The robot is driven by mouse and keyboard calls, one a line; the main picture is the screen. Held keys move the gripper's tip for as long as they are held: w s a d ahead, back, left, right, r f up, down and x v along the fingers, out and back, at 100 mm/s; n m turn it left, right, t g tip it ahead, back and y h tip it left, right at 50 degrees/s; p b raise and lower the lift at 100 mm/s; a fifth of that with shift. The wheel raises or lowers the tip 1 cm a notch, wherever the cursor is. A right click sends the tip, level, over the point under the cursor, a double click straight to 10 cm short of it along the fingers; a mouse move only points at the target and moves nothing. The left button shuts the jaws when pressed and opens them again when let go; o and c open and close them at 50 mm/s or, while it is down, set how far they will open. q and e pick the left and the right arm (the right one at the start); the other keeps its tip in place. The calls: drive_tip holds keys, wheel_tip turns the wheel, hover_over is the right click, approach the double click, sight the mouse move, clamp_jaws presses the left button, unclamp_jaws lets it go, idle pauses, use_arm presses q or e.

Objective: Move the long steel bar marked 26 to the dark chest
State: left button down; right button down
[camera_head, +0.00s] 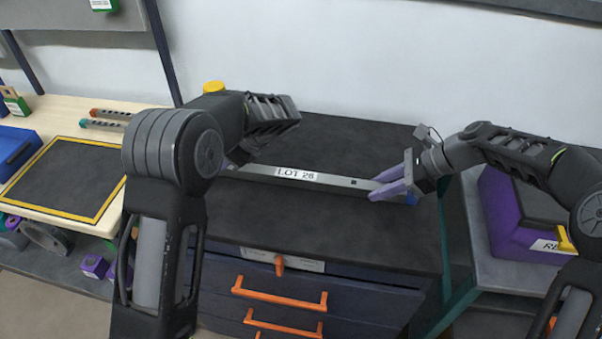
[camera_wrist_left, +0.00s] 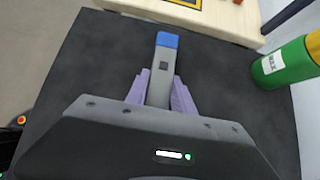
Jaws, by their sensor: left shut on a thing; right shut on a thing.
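The long steel bar (camera_head: 330,181), labelled LOT 26, lies level over the dark top of the chest (camera_head: 300,226). I cannot tell whether it touches the surface. My right gripper (camera_head: 392,187) is shut on the bar near its right, blue-tipped end. My left gripper is mostly hidden behind its own arm in the head view. In the left wrist view my left gripper (camera_wrist_left: 159,92) is shut on the bar (camera_wrist_left: 162,67) near its other blue-tipped end. The chest has orange handles on its drawers.
A wooden bench with a yellow-framed dark mat (camera_head: 62,178) stands at the left. A purple bin (camera_head: 502,215) stands on a grey table at the right. A green canister (camera_wrist_left: 287,64) with a yellow top stands near the bar's left end. The front of the chest top is clear.

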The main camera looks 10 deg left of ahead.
sight(250, 167)
use_arm(q)
drive_tip(key=shift+f+b, duration=0.55)
drive_tip(key=shift+f, duration=0.2)
use_arm(e)
drive_tip(key=shift+f, duration=0.75)
use_arm(q)
drive_tip(key=c, duration=1.4)
unclamp_jaws()
drive_tip(key=shift+r, duration=0.2)
use_arm(e)
drive_tip(key=c, duration=1.4)
unclamp_jaws()
drive_tip(key=shift+r, duration=0.2)
use_arm(q)
drive_tip(key=o, duration=0.3)
use_arm(e)
drive_tip(key=o, duration=0.3)
use_arm(q)
drive_tip(key=shift+d+r, duration=0.1)
drive_tip(key=v, duration=1.1)
drive_tip(key=shift+d+r, duration=0.25)
drive_tip(key=shift+d, duration=0.05)
